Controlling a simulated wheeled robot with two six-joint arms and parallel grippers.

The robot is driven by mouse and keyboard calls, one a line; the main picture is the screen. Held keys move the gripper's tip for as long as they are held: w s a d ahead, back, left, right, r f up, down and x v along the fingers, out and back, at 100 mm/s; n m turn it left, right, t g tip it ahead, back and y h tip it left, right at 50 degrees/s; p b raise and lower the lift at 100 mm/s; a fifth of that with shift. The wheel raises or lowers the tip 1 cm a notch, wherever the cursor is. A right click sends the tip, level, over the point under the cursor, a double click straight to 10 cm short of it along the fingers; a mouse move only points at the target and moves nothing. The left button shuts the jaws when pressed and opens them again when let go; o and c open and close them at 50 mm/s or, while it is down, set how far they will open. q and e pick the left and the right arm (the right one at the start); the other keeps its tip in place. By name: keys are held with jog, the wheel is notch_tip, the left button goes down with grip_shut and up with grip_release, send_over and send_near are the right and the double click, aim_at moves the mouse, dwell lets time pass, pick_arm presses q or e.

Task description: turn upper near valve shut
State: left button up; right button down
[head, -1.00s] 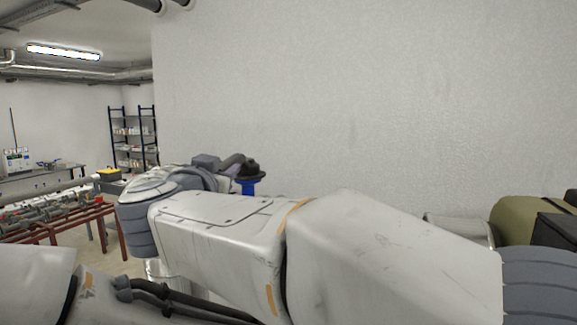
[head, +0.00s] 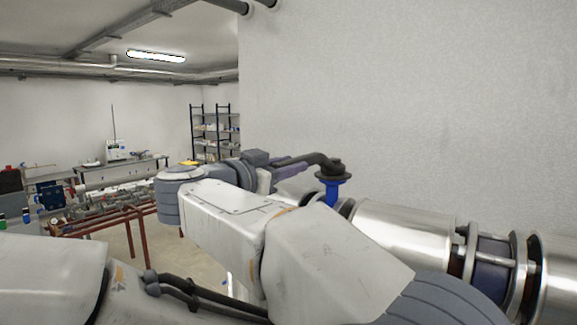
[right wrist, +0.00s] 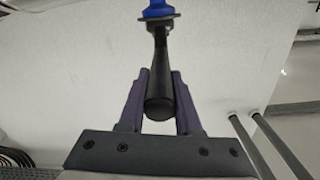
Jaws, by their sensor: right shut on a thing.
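The valve has a blue stem (head: 331,192) with a dark cap on top and a black lever handle (head: 313,158) reaching left from it. It rises above a large silver pipe in the head view. My right gripper (head: 286,163) is at the free end of the lever. In the right wrist view, the purple fingers of the right gripper (right wrist: 160,78) stand on both sides of the black lever (right wrist: 159,108) and are shut on it. The blue stem (right wrist: 157,4) shows at the top there. The valve's lower body is mostly hidden behind my arm. My left gripper is not in view.
A thick silver pipe (head: 405,232) with flanges (head: 517,265) runs to the right of the valve. A plain wall (head: 420,100) stands behind. A red-framed pipe rack (head: 128,222), a bench (head: 120,165) and black shelves (head: 209,135) are further off at left.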

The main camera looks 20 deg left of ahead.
jog(key=shift+s+a, duration=0.1)
jog(key=shift+a, duration=0.05)
jog(key=c, duration=1)
grip_release()
jog(key=o, duration=0.4)
jog(key=shift+s+a, duration=0.1)
jog(key=shift+a, duration=0.1)
jog(key=shift+d, duration=0.2)
jog(key=shift+r, duration=0.25)
notch_tip(320, 180, up, 4)
jog(key=shift+f, duration=0.2)
jog(key=s+d+r+b, duration=0.1)
jog(key=d+r, duration=0.1)
jog(key=d, duration=0.1)
jog(key=s+d+r+b, duration=0.1)
jog(key=d+r+b, duration=0.1)
jog(key=d, duration=0.2)
jog(key=d+r+b, duration=0.2)
jog(key=d+r, duration=0.1)
jog(key=d, duration=0.1)
jog(key=shift+s+d, duration=0.15)
jog(key=shift+s, duration=0.25)
